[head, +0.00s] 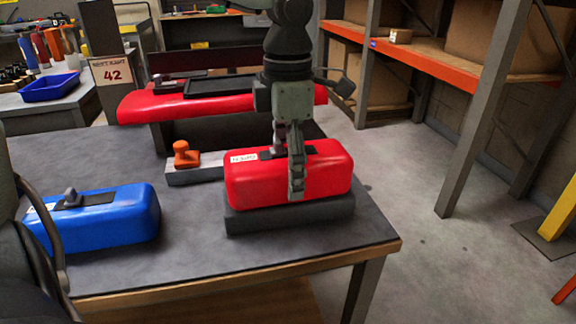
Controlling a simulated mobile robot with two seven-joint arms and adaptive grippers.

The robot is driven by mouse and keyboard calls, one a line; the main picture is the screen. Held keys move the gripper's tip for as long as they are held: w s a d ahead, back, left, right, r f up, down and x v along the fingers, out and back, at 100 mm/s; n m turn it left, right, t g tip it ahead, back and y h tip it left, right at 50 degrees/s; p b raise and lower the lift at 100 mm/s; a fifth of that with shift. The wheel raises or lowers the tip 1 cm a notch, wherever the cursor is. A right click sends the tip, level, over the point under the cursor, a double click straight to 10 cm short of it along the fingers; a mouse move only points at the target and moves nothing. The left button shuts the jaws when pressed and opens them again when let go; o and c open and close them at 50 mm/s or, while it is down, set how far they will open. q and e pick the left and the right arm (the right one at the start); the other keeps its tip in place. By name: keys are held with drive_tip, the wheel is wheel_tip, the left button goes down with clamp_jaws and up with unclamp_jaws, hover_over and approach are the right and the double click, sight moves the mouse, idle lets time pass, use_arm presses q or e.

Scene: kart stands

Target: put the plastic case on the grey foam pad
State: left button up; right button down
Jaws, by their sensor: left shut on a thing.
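A red plastic case (325,177) with a white label sits near the right front corner of the dark table. Directly under it is a dark grey foam pad (275,217). The case looks level and appears to rest on the pad; a small gap cannot be ruled out. My left gripper (288,156) reaches down from above and is shut on the red case at the middle of its top. The fingers hide part of the top and front of the case. My right gripper is not in view.
A blue case (125,222) with a grey knob lies at the table's left. An orange-knobbed grey block (195,176) is close behind the red case's left end. A long red piece (150,107) stands at the back. Bare table (195,250) lies between both cases.

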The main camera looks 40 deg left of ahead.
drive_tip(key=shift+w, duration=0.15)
use_arm(q)
drive_tip(key=shift+f, duration=0.1)
drive_tip(key=o, duration=1.1)
drive_tip(key=shift+o, duration=1.5)
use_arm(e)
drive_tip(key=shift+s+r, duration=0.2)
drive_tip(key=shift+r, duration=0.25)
